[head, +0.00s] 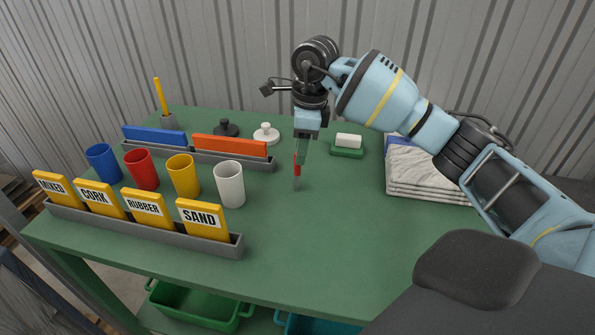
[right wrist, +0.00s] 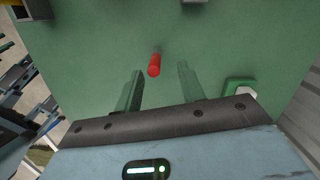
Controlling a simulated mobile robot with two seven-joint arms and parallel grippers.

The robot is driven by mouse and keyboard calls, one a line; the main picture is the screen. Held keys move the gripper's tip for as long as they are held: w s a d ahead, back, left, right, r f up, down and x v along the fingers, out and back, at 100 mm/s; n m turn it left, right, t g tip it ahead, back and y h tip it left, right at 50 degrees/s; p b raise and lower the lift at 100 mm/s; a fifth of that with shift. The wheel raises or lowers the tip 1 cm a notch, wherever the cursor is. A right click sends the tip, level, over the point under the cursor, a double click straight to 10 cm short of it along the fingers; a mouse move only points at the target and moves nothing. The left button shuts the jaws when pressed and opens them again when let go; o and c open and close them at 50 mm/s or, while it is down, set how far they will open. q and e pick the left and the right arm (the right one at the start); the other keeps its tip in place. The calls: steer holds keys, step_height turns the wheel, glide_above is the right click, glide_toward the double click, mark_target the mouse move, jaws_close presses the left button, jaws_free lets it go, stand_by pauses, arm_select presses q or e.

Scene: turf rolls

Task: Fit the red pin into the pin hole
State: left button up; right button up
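The red pin (head: 297,163) shows as a small red upright shape at my right gripper (head: 301,158), above the green table. In the right wrist view the red pin (right wrist: 154,65) lies between the fingertips of the right gripper (right wrist: 160,69), with green table behind it. The two fingers are apart, with a visible gap on each side of the pin, so the gripper is open and not holding it. I cannot make out the pin hole in either view. My left gripper is not in view.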

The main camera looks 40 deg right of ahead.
mark_target(296, 188)
steer(key=f, duration=0.1)
steer(key=a+f, duration=0.1)
steer(key=f, duration=0.1)
steer(key=shift+a+f, duration=0.1)
steer(key=shift+f, duration=0.15)
steer(key=shift+w+f, duration=0.1)
steer(key=shift+f, duration=0.5)
steer(key=shift+c, duration=0.3)
jaws_close()
